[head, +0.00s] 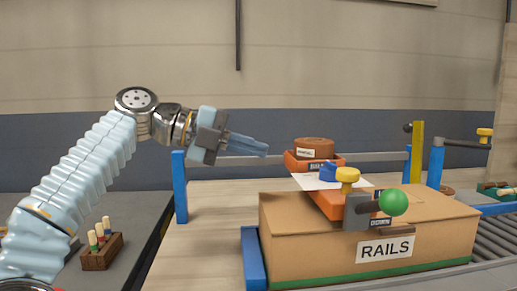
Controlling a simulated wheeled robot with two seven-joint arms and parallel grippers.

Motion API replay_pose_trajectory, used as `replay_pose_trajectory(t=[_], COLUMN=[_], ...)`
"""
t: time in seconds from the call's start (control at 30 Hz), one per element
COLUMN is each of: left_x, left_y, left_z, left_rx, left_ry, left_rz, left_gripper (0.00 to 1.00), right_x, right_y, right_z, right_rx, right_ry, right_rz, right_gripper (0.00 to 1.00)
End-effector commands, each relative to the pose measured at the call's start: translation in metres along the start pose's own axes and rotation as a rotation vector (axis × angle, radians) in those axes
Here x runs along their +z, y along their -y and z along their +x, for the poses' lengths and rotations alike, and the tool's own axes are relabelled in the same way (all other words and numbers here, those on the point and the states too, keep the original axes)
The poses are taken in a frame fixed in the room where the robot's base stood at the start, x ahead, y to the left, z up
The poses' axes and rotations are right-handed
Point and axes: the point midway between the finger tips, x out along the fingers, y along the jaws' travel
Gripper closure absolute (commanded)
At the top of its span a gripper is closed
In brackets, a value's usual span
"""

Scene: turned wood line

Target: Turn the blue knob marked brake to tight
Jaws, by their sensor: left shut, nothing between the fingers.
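A small blue knob (330,173) shows above the cardboard box, behind a yellow knob (347,175). It sits by an orange housing (296,160) with small labels too small to read surely, so I cannot tell its setting. White paper lies around its foot and its lower part is partly hidden. My left gripper (264,151) is shut and empty, held in the air to the left of the blue knob and a little higher, apart from it. My right gripper is out of view.
A cardboard box marked RAILS (290,240) fills the front right. A lever with a green ball (393,202) stands out in front of it. A brown round piece (314,148) tops the orange housing. Blue posts (180,187) and a rail edge the table. Bare tabletop (210,220) lies left of the box.

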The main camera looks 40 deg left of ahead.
Motion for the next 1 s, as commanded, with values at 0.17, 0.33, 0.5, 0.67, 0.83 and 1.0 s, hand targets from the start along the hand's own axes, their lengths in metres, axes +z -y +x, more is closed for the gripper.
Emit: replay_pose_trajectory(t=[0.17, 0.33, 0.5, 0.67, 0.83, 1.0], left_x=[0.000, 0.000, 0.000, 0.000, 0.000, 0.000], left_y=[-0.001, -0.001, 0.009, 0.012, 0.012, 0.012], left_z=[0.040, 0.075, 0.098, 0.107, 0.110, 0.109], left_rx=[0.004, 0.003, 0.002, 0.000, 0.000, 0.000], left_ry=[-0.001, -0.001, 0.000, 0.002, 0.002, 0.002], left_rz=[-0.003, -0.003, -0.002, -0.002, -0.002, -0.002], left_gripper=[1.00, 1.00, 1.00, 1.00, 1.00, 1.00], right_x=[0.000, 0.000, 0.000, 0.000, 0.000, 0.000], right_y=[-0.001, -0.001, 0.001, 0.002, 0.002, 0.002], right_z=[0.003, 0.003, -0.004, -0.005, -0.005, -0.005], right_rx=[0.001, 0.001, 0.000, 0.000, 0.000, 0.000], right_ry=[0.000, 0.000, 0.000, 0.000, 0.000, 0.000], right_rz=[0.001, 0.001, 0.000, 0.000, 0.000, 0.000], right_gripper=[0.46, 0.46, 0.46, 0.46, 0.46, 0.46])
